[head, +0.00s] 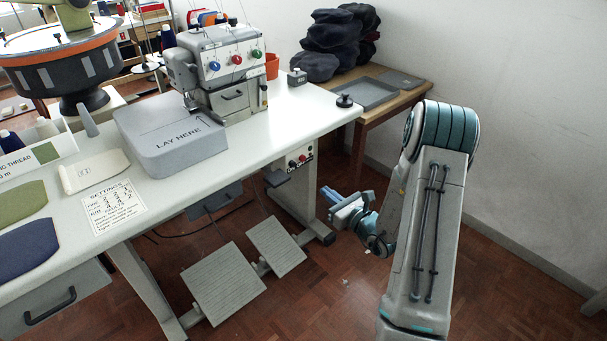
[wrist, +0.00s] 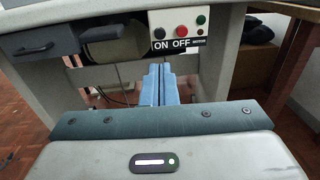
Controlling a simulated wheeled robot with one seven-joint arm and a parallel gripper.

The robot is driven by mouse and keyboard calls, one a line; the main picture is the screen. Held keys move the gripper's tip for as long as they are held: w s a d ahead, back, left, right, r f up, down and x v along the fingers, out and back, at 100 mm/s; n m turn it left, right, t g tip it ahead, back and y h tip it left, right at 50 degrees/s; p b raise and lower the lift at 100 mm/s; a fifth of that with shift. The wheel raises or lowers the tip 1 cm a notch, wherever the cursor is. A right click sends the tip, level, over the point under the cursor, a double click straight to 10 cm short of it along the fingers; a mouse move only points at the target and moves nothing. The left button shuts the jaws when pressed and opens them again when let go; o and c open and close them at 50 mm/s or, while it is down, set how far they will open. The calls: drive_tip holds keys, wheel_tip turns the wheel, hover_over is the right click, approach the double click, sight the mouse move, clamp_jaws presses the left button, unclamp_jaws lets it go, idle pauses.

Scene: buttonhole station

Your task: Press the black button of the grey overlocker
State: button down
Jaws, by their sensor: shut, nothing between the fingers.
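The grey overlocker (head: 225,62) stands on the white table, with blue, red and green dials on its front. I cannot make out a black button on its body. A small panel (head: 300,158) is under the table edge; in the wrist view the panel (wrist: 180,30) shows a red button (wrist: 181,31), a green button (wrist: 201,20) and an ON OFF MOTOR label. My gripper (head: 329,194) has blue fingers and is shut and empty, right of the table leg and below the tabletop. In the wrist view my gripper (wrist: 160,68) points below the panel, apart from it.
A grey LAY HERE block (head: 172,140), a small grey box (head: 297,77) and a black knob (head: 344,101) are on the table (head: 255,147). Two pedals (head: 223,284) are below. A wooden side table (head: 407,93) holds dark caps and a grey tray (head: 362,93).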

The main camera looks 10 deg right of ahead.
sight(294, 165)
drive_tip(key=b+x, duration=0.1)
drive_tip(key=x, duration=1.3)
drive_tip(key=shift+w+d, duration=0.1)
